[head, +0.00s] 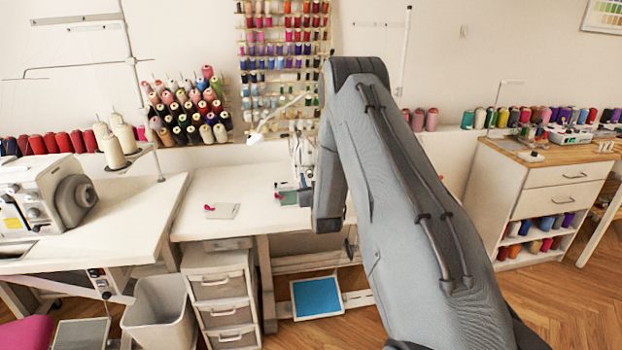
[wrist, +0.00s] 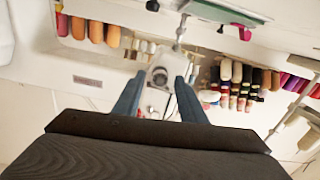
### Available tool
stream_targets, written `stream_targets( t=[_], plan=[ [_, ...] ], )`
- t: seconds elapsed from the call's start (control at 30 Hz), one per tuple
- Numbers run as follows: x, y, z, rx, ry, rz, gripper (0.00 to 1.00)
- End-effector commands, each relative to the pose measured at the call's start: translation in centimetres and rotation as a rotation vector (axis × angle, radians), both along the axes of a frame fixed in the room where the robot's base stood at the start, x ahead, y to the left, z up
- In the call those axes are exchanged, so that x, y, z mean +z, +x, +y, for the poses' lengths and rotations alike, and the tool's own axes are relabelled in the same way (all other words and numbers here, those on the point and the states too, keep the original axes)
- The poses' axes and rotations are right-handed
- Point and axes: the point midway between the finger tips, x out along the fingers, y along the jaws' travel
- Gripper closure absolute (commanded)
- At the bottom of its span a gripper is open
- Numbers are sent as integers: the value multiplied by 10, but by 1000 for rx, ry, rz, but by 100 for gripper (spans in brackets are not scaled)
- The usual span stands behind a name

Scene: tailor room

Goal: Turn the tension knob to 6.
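The tension knob (wrist: 158,77) is a small round grey dial on a pale machine part in the wrist view. It appears between the tips of my gripper (wrist: 160,82), whose two blue-grey fingers are apart. A gap shows on each side of the knob, and I cannot tell how far in front of the fingertips it lies. Its numbers are too small to read. In the head view the pale sewing machine (head: 301,152) on the middle table is partly hidden by my arm, and the knob cannot be made out there.
A white table (head: 232,185) carries a small plate with a pink item (head: 222,211). Another sewing machine (head: 50,195) stands at left. Thread racks (head: 285,60) line the wall behind. A drawer cabinet (head: 560,175) stands at right, and a bin (head: 160,310) is below left.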

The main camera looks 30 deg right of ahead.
Motion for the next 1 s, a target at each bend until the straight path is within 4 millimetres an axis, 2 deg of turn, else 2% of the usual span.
stream_targets(
  t=[0.17, 0.4, 0.73, 1.0],
  plan=[
    [0, 0, 0, 0, 0, 1, 62],
    [0, 0, 0, 0, 0, 1, 100],
    [0, 0, 0, 0, 37, -10, 100],
    [-1, 0, 0, 0, 193, -54, 100]
  ],
)
